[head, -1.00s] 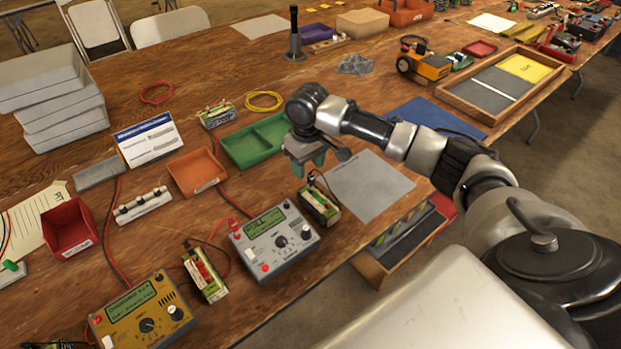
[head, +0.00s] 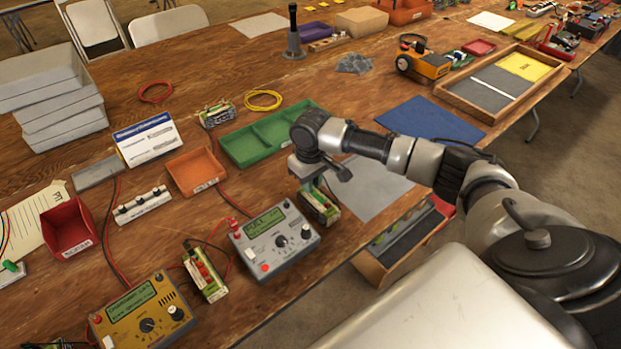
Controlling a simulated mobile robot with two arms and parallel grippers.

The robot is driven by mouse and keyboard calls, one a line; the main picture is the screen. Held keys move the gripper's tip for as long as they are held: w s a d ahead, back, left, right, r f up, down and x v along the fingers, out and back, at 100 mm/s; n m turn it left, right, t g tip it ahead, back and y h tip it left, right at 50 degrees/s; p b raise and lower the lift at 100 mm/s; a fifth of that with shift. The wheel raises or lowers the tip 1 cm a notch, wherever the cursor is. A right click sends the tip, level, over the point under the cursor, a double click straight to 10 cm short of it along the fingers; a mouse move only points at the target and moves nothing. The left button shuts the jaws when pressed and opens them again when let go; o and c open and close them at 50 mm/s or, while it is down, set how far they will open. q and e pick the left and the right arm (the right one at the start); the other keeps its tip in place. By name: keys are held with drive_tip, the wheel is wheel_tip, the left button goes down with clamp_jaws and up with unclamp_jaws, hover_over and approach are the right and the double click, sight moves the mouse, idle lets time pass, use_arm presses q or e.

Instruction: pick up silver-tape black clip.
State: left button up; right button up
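My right gripper (head: 314,185) points down right over a battery pack (head: 322,206) beside the grey meter (head: 275,240). My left gripper is out of view.
A yellow meter (head: 143,312) stands at the front left. An orange tray (head: 195,170) and a green tray (head: 240,150) lie behind the grey meter. A grey mat (head: 373,190) lies right of the gripper. The table's front edge is close by.

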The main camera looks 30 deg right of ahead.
drive_tip(key=shift+r, duration=0.15)
wheel_tip(320, 180, up, 4)
drive_tip(key=shift+f, duration=0.15)
drive_tip(key=s+d+r, duration=0.2)
drive_tip(key=s, duration=0.1)
drive_tip(key=s+d+r, duration=0.2)
drive_tip(key=s, duration=0.1)
drive_tip(key=s+d+r, duration=0.2)
drive_tip(key=s+r, duration=0.1)
drive_tip(key=shift+s+d, duration=0.25)
drive_tip(key=shift+d, duration=0.15)
